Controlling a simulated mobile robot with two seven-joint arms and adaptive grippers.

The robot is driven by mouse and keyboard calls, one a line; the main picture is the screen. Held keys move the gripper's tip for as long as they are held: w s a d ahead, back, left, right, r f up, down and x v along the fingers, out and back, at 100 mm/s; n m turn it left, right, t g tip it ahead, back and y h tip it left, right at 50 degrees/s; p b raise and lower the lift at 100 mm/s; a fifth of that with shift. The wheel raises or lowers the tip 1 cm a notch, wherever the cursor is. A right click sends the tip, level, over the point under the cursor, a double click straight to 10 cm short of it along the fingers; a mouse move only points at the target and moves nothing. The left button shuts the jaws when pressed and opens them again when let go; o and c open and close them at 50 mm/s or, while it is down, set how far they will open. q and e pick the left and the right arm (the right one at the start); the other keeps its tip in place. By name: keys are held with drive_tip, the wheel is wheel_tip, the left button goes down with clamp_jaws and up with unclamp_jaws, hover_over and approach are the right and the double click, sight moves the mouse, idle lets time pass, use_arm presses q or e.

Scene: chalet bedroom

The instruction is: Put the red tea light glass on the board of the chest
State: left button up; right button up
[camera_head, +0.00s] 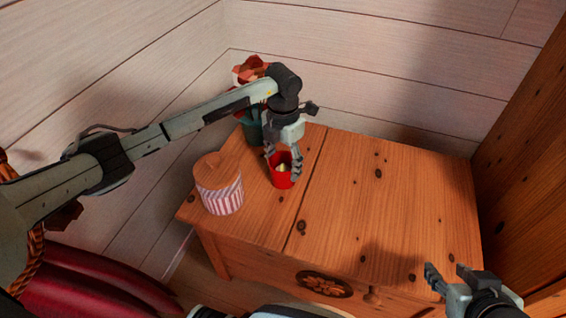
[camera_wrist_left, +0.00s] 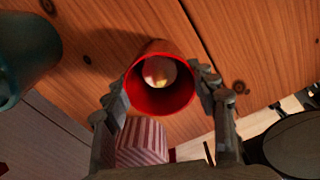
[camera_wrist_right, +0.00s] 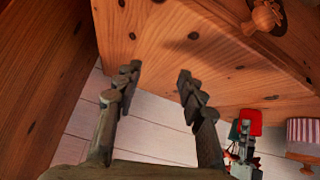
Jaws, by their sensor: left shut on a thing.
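The red tea light glass (camera_head: 282,178) is a small red cup with a pale candle inside. It is at the left part of the chest top (camera_head: 390,190). My left gripper (camera_head: 283,168) is shut on the glass from above, with one finger on each side. The left wrist view shows the glass (camera_wrist_left: 160,95) between the fingers, its open rim towards the camera. I cannot tell whether its base touches the wood. My right gripper (camera_head: 450,280) is open and empty by the chest's front right corner; its parted fingers (camera_wrist_right: 157,75) show in the right wrist view.
A striped jar with a wooden lid (camera_head: 219,187) stands left of the glass. A teal pot (camera_head: 252,132) with a red flower (camera_head: 250,70) stands behind it. The middle and right of the chest top are clear. A wooden panel (camera_head: 530,160) rises at the right.

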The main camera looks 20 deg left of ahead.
drive_tip(key=shift+a, duration=0.1)
use_arm(q)
drive_tip(key=o, duration=1.3)
drive_tip(key=shift+c, duration=0.2)
use_arm(e)
drive_tip(key=shift+a, duration=0.1)
drive_tip(key=shift+s+f, duration=0.1)
drive_tip(key=shift+s, duration=0.05)
use_arm(q)
drive_tip(key=shift+r, duration=0.1)
use_arm(e)
drive_tip(key=shift+s, duration=0.15)
use_arm(q)
wheel_tip(320, 180, up, 12)
drive_tip(key=shift+p, duration=0.4)
use_arm(e)
drive_tip(key=shift+g+h, duration=0.4)
drive_tip(key=shift+g, duration=0.5)
drive_tip(key=shift+s+d+f, duration=0.45)
drive_tip(key=shift+s+d, duration=0.2)
drive_tip(key=shift+d, duration=0.1)
drive_tip(key=shift+s+d+f, duration=0.4)
drive_tip(key=shift+s+d, duration=0.25)
drive_tip(key=shift+d, duration=0.05)
